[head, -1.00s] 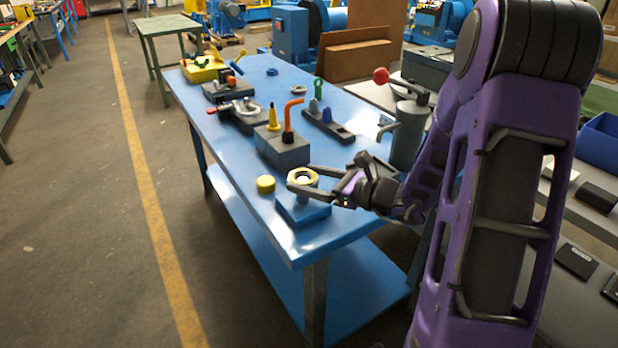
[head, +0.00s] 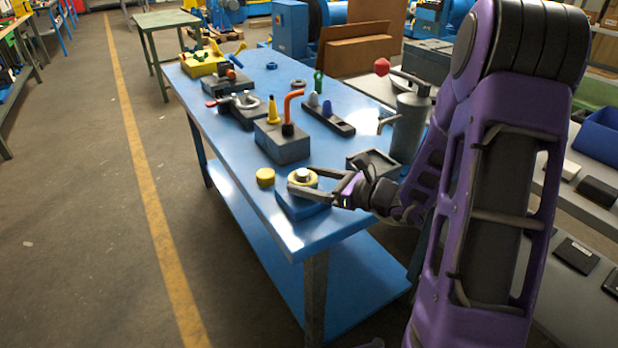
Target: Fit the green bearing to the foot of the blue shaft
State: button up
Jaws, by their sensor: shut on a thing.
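A yellow ring (head: 309,183) sits low around a short pale-topped post (head: 302,174) that stands on a blue block (head: 299,207) at the near end of the blue table. The post's top shows through the ring. My gripper (head: 303,181) comes in from the right and is shut on this ring, one finger on each side. I cannot tell whether the ring rests fully on the block. I see no clearly green bearing; the held ring looks yellow. The post's lower part is hidden by the ring and fingers.
A yellow round piece (head: 265,177) stands left of the block. A dark block with an orange hooked rod (head: 289,108) and yellow cone is behind it. A small dark tray (head: 358,158) and a grey canister (head: 409,127) stand near my arm. The table's near-left corner is clear.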

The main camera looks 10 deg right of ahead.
jog(key=shift+f, duration=0.8)
jog(key=o, duration=1.5)
jog(key=shift+f, duration=0.1)
jog(key=p+v, duration=0.1)
jog(key=v, duration=1.6)
jog(key=shift+s+d+p, duration=0.1)
jog(key=shift+s+p, duration=0.05)
jog(key=shift+p, duration=0.25)
